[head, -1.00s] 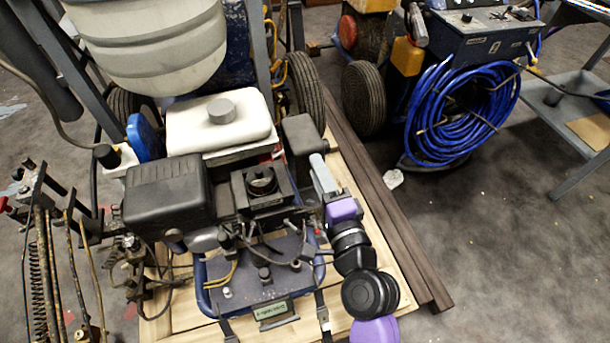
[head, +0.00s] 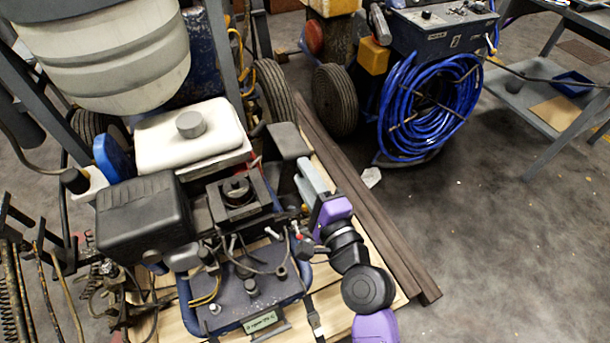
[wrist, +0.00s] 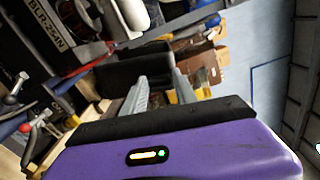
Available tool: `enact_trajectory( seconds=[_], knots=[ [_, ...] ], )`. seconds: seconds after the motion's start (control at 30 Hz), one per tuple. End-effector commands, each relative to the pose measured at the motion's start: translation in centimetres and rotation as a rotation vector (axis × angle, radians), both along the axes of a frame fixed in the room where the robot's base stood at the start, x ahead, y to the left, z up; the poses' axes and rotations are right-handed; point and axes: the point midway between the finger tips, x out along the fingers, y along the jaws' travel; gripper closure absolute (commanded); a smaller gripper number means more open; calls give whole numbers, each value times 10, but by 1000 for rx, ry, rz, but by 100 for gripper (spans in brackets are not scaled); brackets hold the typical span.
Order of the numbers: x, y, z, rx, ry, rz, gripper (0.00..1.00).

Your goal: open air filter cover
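Two dark covers show on the engine, and I cannot tell for sure which is the air filter cover. A large black rounded box (head: 150,213) sits at the engine's left front. A smaller dark grey box (head: 288,141) sits at its right, and a dark box (wrist: 140,72) shows just beyond my fingers in the wrist view. My gripper (head: 308,175) is just in front of the smaller box at the engine's right side. In the wrist view, my gripper (wrist: 160,86) has its two grey fingers apart with nothing clearly held between them. Whether they touch the box cannot be told.
A white tank (head: 190,135) tops the engine, which stands on a wooden pallet (head: 395,295). Cables and levers lie close left of my gripper. Dark beams (head: 370,215) run along the right. A blue hose coil (head: 430,105) stands behind; floor at right is clear.

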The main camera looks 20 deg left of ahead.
Motion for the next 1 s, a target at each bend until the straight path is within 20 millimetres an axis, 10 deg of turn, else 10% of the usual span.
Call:
enact_trajectory(
  seconds=[0.47,1.0],
  knots=[
    [-4,-4,0,1,1,-1,47],
    [-49,-58,-1,1,2,-1,47]
  ],
)
